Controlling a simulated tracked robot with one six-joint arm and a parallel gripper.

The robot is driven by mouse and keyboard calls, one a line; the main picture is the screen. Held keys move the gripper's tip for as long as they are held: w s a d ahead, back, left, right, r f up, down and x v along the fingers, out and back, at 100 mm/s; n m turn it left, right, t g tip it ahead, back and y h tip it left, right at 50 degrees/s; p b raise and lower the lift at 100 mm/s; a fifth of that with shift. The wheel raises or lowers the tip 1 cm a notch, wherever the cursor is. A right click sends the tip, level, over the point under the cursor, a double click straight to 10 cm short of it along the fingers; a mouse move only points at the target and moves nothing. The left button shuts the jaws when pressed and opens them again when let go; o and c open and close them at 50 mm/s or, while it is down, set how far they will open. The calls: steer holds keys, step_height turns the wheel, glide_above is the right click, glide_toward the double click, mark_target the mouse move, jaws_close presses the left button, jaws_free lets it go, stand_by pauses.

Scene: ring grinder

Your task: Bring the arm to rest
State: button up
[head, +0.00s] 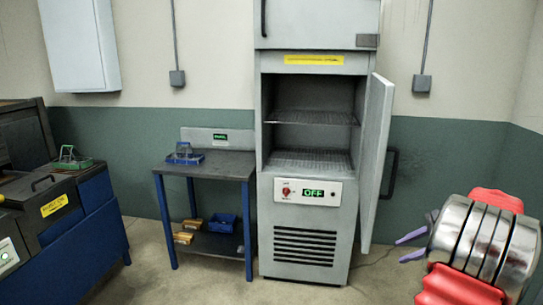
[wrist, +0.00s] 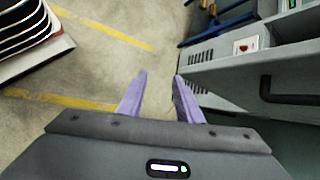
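My gripper (head: 400,251) is at the lower right in the head view, left of the red and silver links of my own arm. Its two purple fingers point left and stand apart. In the wrist view my gripper (wrist: 160,75) shows a clear gap between the fingertips, with only bare floor behind it and nothing held. The rest of the arm is partly cut off by the picture edge.
A grey cabinet oven (head: 307,240) stands at the centre with its door (head: 377,150) swung open and its display reading OFF. A dark blue machine (head: 85,230) stands far left. Floor between is clear.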

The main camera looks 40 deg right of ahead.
steer(key=w+a+r+n+g+h, duration=0.1)
steer(key=w+a+n+g, duration=0.3)
steer(key=a, duration=0.8)
steer(key=w+a+r+n, duration=0.1)
steer(key=w+a+n, duration=0.1)
steer(key=a+n, duration=0.75)
steer(key=w+a+n+g+h, duration=0.1)
steer(key=w+a+n, duration=0.2)
steer(key=a, duration=1.2)
steer(key=s+a+r+n, duration=0.1)
steer(key=a+n, duration=0.2)
steer(key=a, duration=0.4)
steer(key=s+a+r+n+t, duration=0.1)
steer(key=a+r+n, duration=0.1)
steer(key=a, duration=0.6)
steer(key=s+a+r+n+t, duration=0.1)
steer(key=a+n, duration=0.3)
steer(key=a, duration=0.3)
steer(key=shift+s+a+r+y, duration=0.25)
steer(key=shift+s+a+y, duration=0.1)
steer(key=shift+a+y, duration=0.05)
